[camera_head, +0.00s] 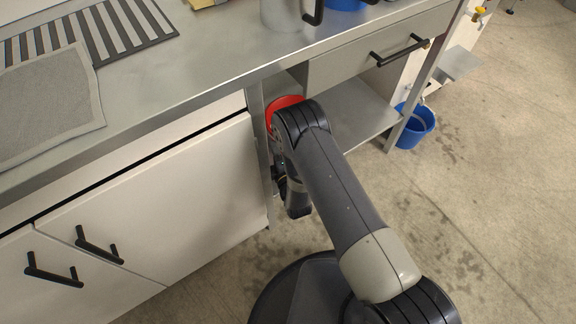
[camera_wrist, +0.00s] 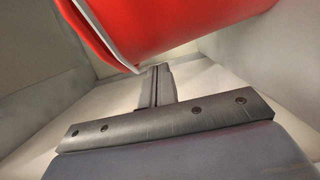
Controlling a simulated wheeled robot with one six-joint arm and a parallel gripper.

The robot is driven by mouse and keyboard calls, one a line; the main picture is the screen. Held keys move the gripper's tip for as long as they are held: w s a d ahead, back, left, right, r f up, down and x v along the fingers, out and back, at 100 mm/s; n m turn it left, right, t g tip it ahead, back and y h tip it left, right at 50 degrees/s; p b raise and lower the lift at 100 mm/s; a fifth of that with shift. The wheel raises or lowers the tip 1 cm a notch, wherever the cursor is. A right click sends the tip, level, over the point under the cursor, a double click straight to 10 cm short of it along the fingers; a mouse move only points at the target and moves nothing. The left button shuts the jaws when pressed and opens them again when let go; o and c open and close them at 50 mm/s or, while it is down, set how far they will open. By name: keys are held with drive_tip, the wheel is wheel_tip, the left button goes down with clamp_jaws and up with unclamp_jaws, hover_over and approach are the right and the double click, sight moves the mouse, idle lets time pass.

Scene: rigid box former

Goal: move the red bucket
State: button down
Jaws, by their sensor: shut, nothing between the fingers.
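The red bucket (camera_head: 284,103) is in the open shelf space under the counter in the head view, mostly hidden behind my arm. In the wrist view the red bucket (camera_wrist: 165,22) fills the top, close up, with its rim edge slanting down toward the middle. My gripper (camera_wrist: 157,72) is shut and empty, with its fingertips just below the bucket's lower edge in that picture. I cannot tell whether the fingers touch the bucket. In the head view the fingers are hidden by my arm.
The counter (camera_head: 215,62) runs above the shelf (camera_head: 355,118). Cabinet doors (camera_head: 170,200) stand to the left and a drawer (camera_head: 370,60) above right. A blue bucket (camera_head: 416,126) stands on the floor to the right. In the wrist view, pale walls are close on both sides.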

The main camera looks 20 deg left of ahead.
drive_tip(key=shift+x, duration=1)
